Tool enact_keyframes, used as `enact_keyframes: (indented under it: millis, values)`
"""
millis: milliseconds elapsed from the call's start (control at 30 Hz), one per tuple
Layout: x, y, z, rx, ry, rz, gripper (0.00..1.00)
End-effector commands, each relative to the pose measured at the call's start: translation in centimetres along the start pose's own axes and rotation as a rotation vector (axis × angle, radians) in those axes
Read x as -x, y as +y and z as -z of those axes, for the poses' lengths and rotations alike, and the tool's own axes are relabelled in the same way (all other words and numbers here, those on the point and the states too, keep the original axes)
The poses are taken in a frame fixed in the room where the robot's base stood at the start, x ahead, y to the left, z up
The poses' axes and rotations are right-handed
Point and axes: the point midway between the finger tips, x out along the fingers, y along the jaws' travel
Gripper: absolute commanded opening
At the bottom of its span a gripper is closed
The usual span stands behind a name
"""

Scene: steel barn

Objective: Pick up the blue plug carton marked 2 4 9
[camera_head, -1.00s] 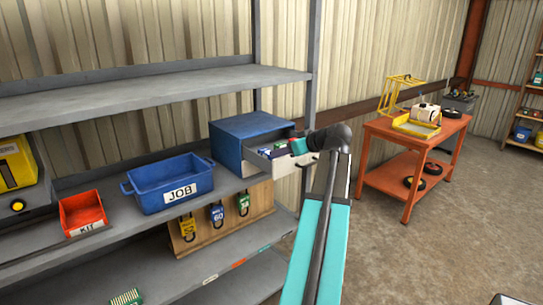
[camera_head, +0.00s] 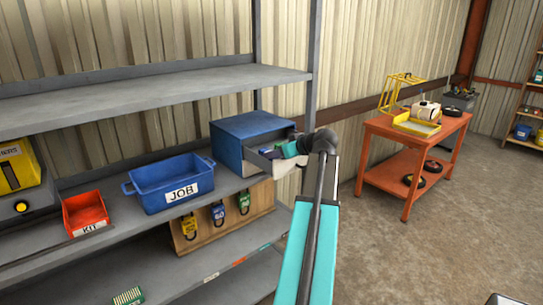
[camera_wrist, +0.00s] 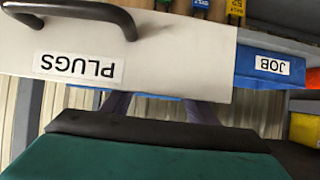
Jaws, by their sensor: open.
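A blue drawer cabinet (camera_head: 232,143) stands at the right end of the middle shelf. Its drawer (camera_head: 281,166) is pulled out. Small cartons (camera_head: 262,150) show inside; I cannot read their marks or tell which is 2 4 9. My gripper (camera_head: 281,151) is at the open drawer, covering part of its inside. In the wrist view, the pale drawer front (camera_wrist: 180,62) with its PLUGS label appears upside down. The fingers of my open gripper (camera_wrist: 158,107) reach behind that front, partly hidden by it. No carton shows between them.
A blue JOB bin (camera_head: 147,189) and a red KIT bin (camera_head: 73,219) stand left of the cabinet. Padlocks (camera_head: 218,213) hang on a wooden board below. The drawer's dark handle (camera_wrist: 125,18) sticks out. An orange cart (camera_head: 384,128) stands to the right, with open floor around it.

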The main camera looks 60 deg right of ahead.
Motion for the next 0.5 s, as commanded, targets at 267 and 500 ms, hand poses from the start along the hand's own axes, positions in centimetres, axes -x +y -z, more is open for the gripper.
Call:
enact_keyframes:
  millis: [267, 500]
  values:
    - [-2.8, 0.2, 0.2, -0.001, -0.001, 0.001, 0.53]
    - [-3.2, 0.3, 0.0, -0.001, 0.000, -0.001, 0.53]
